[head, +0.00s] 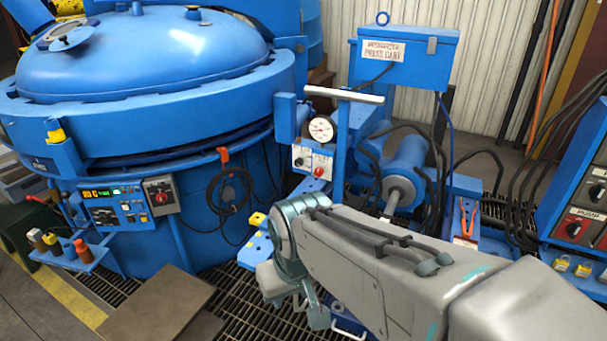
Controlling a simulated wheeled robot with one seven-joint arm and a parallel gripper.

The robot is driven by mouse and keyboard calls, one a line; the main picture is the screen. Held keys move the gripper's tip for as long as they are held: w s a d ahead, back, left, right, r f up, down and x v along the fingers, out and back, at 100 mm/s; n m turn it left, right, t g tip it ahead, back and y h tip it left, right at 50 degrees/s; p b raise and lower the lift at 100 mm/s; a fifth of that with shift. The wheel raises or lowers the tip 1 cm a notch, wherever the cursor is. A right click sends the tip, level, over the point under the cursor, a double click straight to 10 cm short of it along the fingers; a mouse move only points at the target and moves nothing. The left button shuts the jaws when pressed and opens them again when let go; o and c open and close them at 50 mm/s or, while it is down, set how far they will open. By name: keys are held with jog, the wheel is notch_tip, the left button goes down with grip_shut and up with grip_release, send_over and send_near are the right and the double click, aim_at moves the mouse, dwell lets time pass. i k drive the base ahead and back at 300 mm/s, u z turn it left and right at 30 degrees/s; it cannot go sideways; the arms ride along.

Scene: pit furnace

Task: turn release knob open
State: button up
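A small panel of two plates (312,162) stands under a round white gauge (322,128), left of the blue cylinder. A black knob (299,161) is on its left plate and a red knob (318,171) on its right plate. The labels are too small to read, so I cannot tell which is the release knob, or its setting. My arm reaches in from the lower right and its wrist bends downward below the panel. My gripper (318,316) is mostly hidden at the lower end of the wrist, low over the floor grating and apart from the knobs.
The blue furnace (160,58) with its domed lid fills the left. A blue cylinder (404,162) with hoses lies behind my arm. A pump panel (583,223) is at right. A brown plate (160,318) lies on the floor.

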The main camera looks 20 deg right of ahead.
aim_at(320, 172)
jog(key=u, duration=0.05)
jog(key=k, duration=0.7)
jog(key=z, duration=0.9)
jog(key=i, duration=1.65)
jog(key=u, duration=1.1)
jog(key=i, duration=0.45)
jog(key=u, duration=0.5)
